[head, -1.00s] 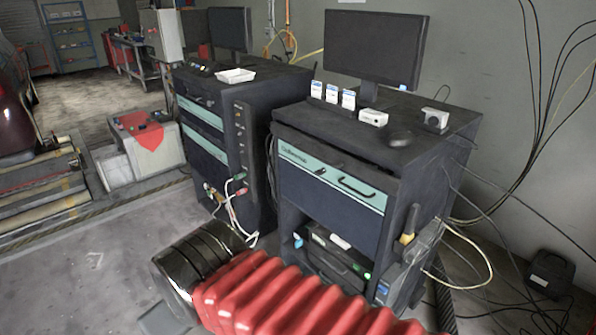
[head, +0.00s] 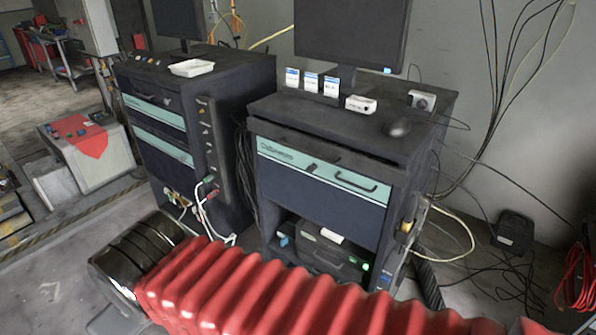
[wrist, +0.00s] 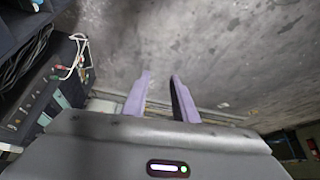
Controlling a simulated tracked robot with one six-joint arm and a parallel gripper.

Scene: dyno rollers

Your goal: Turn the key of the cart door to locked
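The cart (head: 330,211) is a dark cabinet with a teal strip across its upper front, right of centre in the head view. The strip carries a black handle (head: 355,184) and a small dark fitting (head: 313,167), which may be the lock or key. It is too small to tell its turn. My red ribbed arm crosses in front of the cart's lower part. My gripper (wrist: 161,84) shows in the wrist view with its two purple-grey fingers apart and nothing between them. It points over bare floor, away from the cart front. My fingers are not seen in the head view.
A second dark cabinet (head: 190,138) stands left of the cart, with cables hanging from its side. A monitor (head: 350,35), small boxes and a mouse (head: 399,129) sit on the cart. Loose cables and a black box (head: 513,232) lie at right.

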